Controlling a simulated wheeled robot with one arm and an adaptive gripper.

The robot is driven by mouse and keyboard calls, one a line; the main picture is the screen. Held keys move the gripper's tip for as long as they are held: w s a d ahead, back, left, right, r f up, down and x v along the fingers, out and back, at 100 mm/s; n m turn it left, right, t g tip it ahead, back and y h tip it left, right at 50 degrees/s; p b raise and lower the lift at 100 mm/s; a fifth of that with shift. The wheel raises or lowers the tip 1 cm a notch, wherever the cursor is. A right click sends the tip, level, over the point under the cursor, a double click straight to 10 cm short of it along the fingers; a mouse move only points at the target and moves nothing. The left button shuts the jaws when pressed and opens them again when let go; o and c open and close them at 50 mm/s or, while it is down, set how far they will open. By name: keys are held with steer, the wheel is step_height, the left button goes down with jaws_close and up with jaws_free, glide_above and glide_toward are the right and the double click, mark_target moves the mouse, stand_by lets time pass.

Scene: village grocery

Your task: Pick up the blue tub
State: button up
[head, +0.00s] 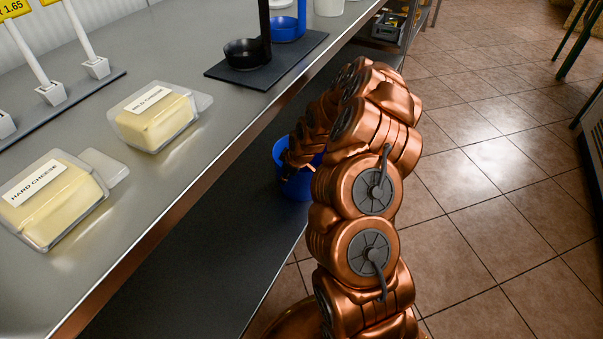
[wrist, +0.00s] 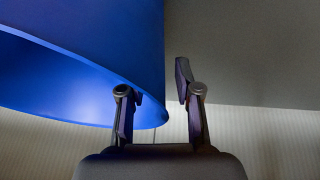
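The blue tub (head: 294,186) is at the lower shelf under the counter in the head view, largely hidden behind my copper arm. In the wrist view the blue tub (wrist: 90,35) fills the upper left, with its rim and lighter inside showing. My gripper (wrist: 154,85) is open at the tub's rim. Its left finger reaches into the tub's opening, and its tip is hidden by the wall. Its right finger is outside, with a visible gap to the wall.
The counter edge (head: 180,195) overhangs the dark lower shelf (head: 190,270). On the counter are a hard cheese box (head: 60,205), a second cheese box (head: 155,118), and a black stand (head: 268,68) with a black bowl and a blue bowl.

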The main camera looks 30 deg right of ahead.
steer(key=shift+c, duration=0.2)
jaws_close()
stand_by(0.5)
